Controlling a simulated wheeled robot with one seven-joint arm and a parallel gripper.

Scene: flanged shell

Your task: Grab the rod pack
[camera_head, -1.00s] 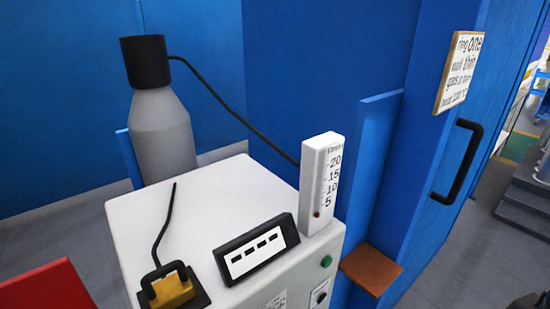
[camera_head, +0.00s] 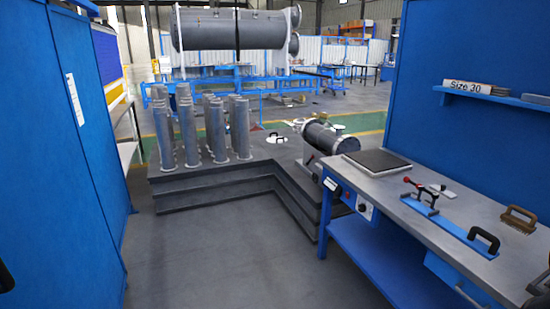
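I cannot make out a rod pack for certain in the head view. Small flat pieces (camera_head: 504,92) lie on the blue wall shelf (camera_head: 457,92) at the right, beside a label reading "Size 30" (camera_head: 466,87). They are too small to tell what they are. My gripper does not show. A dark shape (camera_head: 5,278) is cut off at the left edge, and I cannot tell what it is.
A workbench (camera_head: 462,222) at right carries a dark flat plate (camera_head: 376,162), a blue bar with clamps (camera_head: 450,228) and a brown handled block (camera_head: 519,218). Grey cylinders (camera_head: 190,135) stand on a stepped platform (camera_head: 205,180). Blue panels (camera_head: 65,150) line the left. Floor between is clear.

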